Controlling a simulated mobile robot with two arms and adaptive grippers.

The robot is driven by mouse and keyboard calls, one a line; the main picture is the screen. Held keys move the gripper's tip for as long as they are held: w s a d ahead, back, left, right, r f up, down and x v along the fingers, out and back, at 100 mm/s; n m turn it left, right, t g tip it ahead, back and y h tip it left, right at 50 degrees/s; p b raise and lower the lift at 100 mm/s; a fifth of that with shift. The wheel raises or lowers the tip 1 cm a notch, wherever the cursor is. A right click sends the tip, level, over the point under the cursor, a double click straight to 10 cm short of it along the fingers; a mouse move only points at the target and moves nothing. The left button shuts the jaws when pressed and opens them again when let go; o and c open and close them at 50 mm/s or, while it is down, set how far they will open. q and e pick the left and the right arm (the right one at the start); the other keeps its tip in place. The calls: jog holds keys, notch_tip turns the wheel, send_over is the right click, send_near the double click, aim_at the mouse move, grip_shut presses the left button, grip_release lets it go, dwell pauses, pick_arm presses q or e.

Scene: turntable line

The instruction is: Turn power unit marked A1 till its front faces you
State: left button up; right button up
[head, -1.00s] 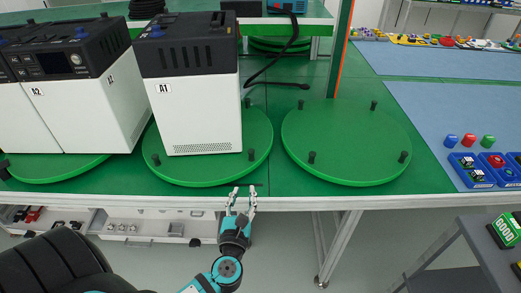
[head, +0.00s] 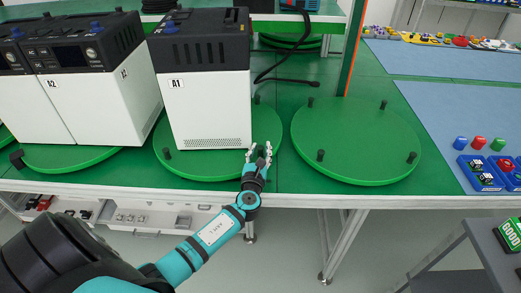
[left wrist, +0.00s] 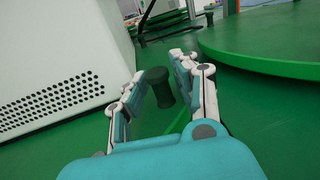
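The power unit marked A1 (head: 208,108) is a white box with a black top, standing upright on a round green turntable (head: 190,171). Its A1 label and a vent grille are on the side toward me. Dark pegs stand at the turntable's rim, one at front left (head: 167,154) and one behind on the right (head: 258,98). My left gripper (head: 259,150) is at the front right rim. In the left wrist view my left gripper (left wrist: 160,68) is open, with a dark peg (left wrist: 160,87) between its fingers. Contact with the peg cannot be told. My right gripper is not in view.
An empty turntable (head: 356,145) with pegs is on the right. The A2 unit (head: 90,105) stands close on the left. A black cable (head: 283,62) lies behind. Blue trays with buttons (head: 483,172) are at far right. The table's front edge (head: 330,201) lies under my left arm.

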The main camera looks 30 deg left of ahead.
pick_arm(q)
jog(key=shift+w+a, duration=0.1)
jog(key=shift+w, duration=0.05)
grip_shut()
dwell(0.6)
